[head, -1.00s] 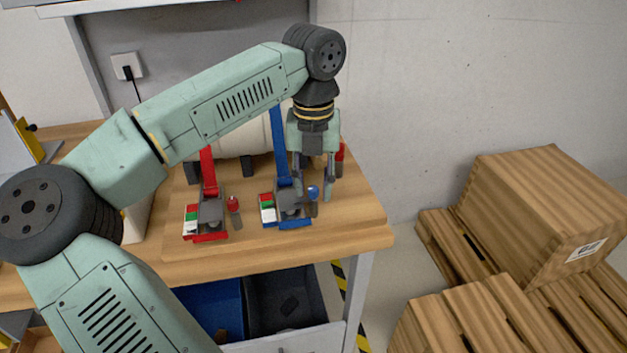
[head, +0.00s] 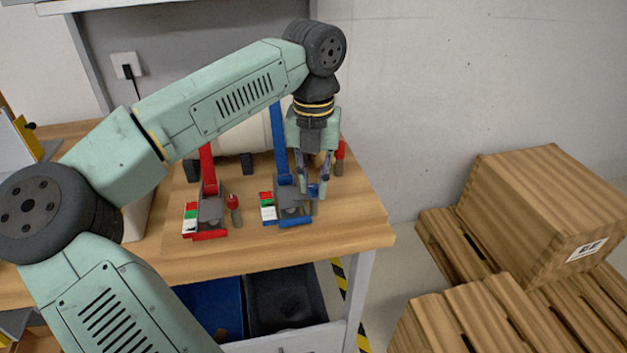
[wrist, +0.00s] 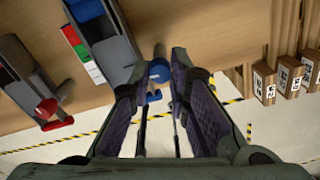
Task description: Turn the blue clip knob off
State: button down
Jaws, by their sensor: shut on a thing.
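The blue clip (head: 295,222) stands on the wooden table top, with a tall blue arm and a grey body. Its round blue knob (head: 314,189) is at its right side. My gripper (head: 311,191) points down over this knob, with a finger on either side. In the wrist view the blue knob (wrist: 159,71) sits between the fingertips, and my gripper (wrist: 160,80) is shut on it. The fingers partly cover the knob in the head view. How far the knob is turned cannot be told.
A red clip (head: 209,234) with a red knob (head: 233,202) stands to the left. Another red-topped knob (head: 340,151) is behind my gripper. The table (head: 365,232) ends close by on the right. Wooden crates (head: 545,200) stand on the floor beyond.

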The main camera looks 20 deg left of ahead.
aim_at(314, 186)
jog(key=m+b, duration=0.1)
jog(key=m, duration=0.2)
jog(key=shift+f+b, duration=0.1)
jog(key=shift+b, duration=0.2)
jog(key=m+b, duration=0.1)
jog(key=m, duration=0.3)
jog(key=shift+m, duration=0.4)
jog(key=m, duration=0.4)
jog(key=shift+b, duration=0.4)
jog(key=shift+m, duration=2.3)
jog(key=c, duration=1.5)
grip_release()
notch_tip(314, 186, up, 12)
jog(key=shift+r, duration=0.1)
